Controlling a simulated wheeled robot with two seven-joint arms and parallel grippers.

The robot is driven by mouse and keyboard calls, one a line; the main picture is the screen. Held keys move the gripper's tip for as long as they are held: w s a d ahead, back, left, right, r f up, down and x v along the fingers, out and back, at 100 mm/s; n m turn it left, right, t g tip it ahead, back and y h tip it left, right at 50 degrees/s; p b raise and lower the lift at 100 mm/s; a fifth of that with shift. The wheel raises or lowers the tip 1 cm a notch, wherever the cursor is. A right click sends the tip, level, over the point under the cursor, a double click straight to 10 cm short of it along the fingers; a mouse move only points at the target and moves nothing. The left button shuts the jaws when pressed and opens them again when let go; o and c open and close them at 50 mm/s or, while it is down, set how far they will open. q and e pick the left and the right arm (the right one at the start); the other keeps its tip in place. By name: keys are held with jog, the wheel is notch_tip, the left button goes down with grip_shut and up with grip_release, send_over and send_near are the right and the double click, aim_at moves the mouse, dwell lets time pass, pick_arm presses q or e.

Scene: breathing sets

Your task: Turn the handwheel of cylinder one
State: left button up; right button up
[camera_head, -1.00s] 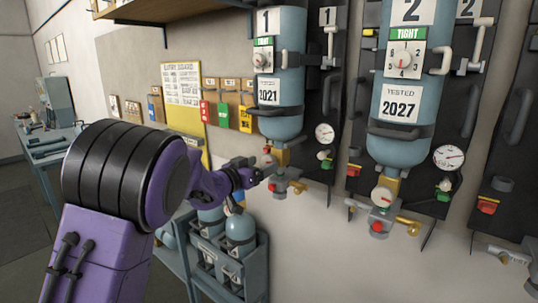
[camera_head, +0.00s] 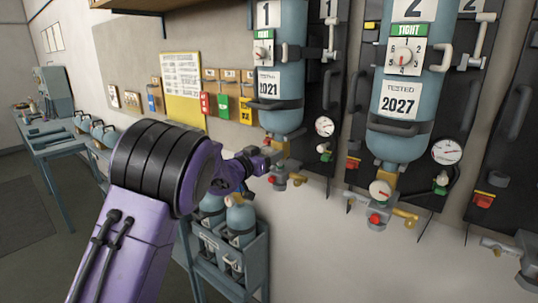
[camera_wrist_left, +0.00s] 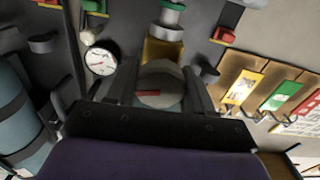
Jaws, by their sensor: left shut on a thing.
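Cylinder one (camera_head: 283,62) is a blue bottle on the wall, with a "1" plate, a green TIGHT label and a 2021 tag. Its neck and valve (camera_head: 281,178) hang at its lower end. My left gripper (camera_head: 271,157) is at this valve and hides most of the handwheel in the head view. In the left wrist view the handwheel (camera_wrist_left: 161,84) is a round pale grey knob with a red mark. It sits between the two dark fingers, which are shut on it. My right gripper is not in view.
Cylinder two (camera_head: 402,85) hangs to the right, with its own handwheel (camera_head: 380,189) and gauge (camera_head: 447,151). Below my left arm stands a rack (camera_head: 236,262) of small bottles. A workbench (camera_head: 60,150) is at the far left.

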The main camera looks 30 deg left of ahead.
pick_arm(q)
jog(key=m+b, duration=0.8)
jog(key=m, duration=0.1)
jog(key=shift+f+m+b, duration=0.1)
jog(key=shift+m+b, duration=0.2)
jog(key=shift+b, duration=0.05)
jog(key=m+b, duration=0.6)
jog(key=shift+f, duration=0.1)
jog(key=m+b, duration=0.2)
jog(key=m, duration=0.1)
jog(key=shift+d+b, duration=0.1)
jog(key=shift+b, duration=0.25)
jog(key=shift+m+b, duration=0.85)
jog(key=shift+m, duration=0.45)
